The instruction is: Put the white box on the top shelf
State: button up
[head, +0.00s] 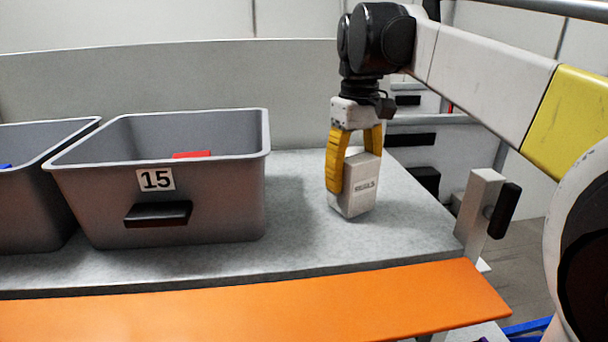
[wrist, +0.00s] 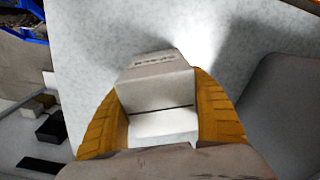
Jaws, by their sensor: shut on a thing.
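The white box (head: 358,185) is upright at the right end of the grey shelf surface (head: 300,215), with small dark print on its front. My gripper (head: 352,165) points down with its yellow fingers shut on the box from both sides. I cannot tell whether the bottom of the box touches the shelf surface or hangs just above it. In the wrist view the white box (wrist: 155,90) sits between the yellow fingers of my gripper (wrist: 160,110), with the grey surface beyond it.
A grey bin marked 15 (head: 90,195) stands left of the box with a red item (head: 192,154) inside. Another grey bin (head: 25,215) is further left. An orange strip (head: 260,302) runs along the front edge. Clear surface lies between bin 15 and the box.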

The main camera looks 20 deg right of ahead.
aim_at(355, 155)
jog(key=shift+f, duration=0.3)
jog(key=o, duration=1.7)
jog(key=shift+c, duration=0.2)
notch_tip(355, 155, up, 7)
jog(key=p, duration=0.5)
jog(key=shift+f, duration=0.1)
